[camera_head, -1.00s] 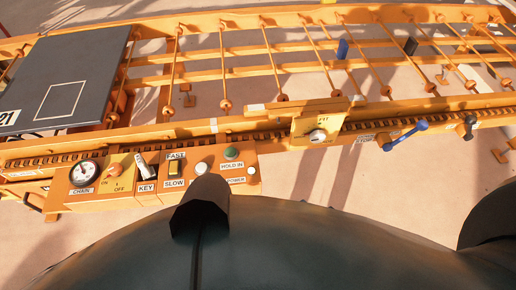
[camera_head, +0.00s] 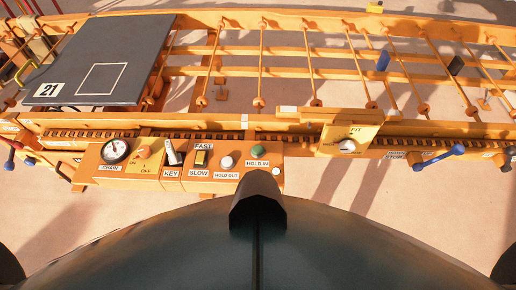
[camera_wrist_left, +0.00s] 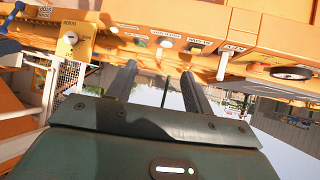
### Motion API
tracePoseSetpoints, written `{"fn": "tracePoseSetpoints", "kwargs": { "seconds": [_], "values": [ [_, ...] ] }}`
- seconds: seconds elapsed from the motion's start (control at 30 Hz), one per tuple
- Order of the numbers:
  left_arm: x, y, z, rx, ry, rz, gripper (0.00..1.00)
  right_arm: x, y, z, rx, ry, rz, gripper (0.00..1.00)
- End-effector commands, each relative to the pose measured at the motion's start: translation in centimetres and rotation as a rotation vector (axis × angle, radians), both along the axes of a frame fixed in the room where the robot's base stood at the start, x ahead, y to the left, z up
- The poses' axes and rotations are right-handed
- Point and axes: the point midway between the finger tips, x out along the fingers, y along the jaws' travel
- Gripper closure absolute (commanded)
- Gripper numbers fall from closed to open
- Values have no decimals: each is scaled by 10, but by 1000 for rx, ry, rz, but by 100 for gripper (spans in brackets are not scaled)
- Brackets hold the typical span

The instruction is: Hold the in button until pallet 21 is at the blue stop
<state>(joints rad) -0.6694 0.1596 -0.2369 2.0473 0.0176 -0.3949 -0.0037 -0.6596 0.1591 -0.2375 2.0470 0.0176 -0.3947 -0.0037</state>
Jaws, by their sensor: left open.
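Pallet 21 (camera_head: 125,50), a dark grey slab with a white outlined square, lies on the left part of the orange roller conveyor. The blue stop (camera_head: 383,61) stands far to its right, among the rollers. The green HOLD IN button (camera_head: 258,151) is at the right end of the control panel, beside the white HOLD OUT button (camera_head: 227,162). In the left wrist view the panel appears inverted, with the green button (camera_wrist_left: 141,41) beyond the fingertips. My left gripper (camera_wrist_left: 160,75) is open and empty, its fingers apart below the panel and not visibly touching a button. My right gripper is not in view.
The panel also carries a gauge (camera_head: 115,150), an on/off knob (camera_head: 144,153), a key switch (camera_head: 173,153) and a fast/slow switch (camera_head: 201,158). A black post (camera_head: 456,65) stands beyond the blue stop.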

Motion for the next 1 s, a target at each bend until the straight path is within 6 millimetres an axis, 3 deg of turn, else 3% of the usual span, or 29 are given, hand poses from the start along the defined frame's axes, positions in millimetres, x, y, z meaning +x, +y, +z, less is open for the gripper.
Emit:
{"fn": "tracePoseSetpoints", "kwargs": {
  "seconds": [0.6, 1.0],
  "values": [
    [2, 0, 1, 0, -5, 0, 100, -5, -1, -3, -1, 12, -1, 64],
    [2, 0, 1, 0, -5, 0, 100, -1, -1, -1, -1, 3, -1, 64]
  ]
}}
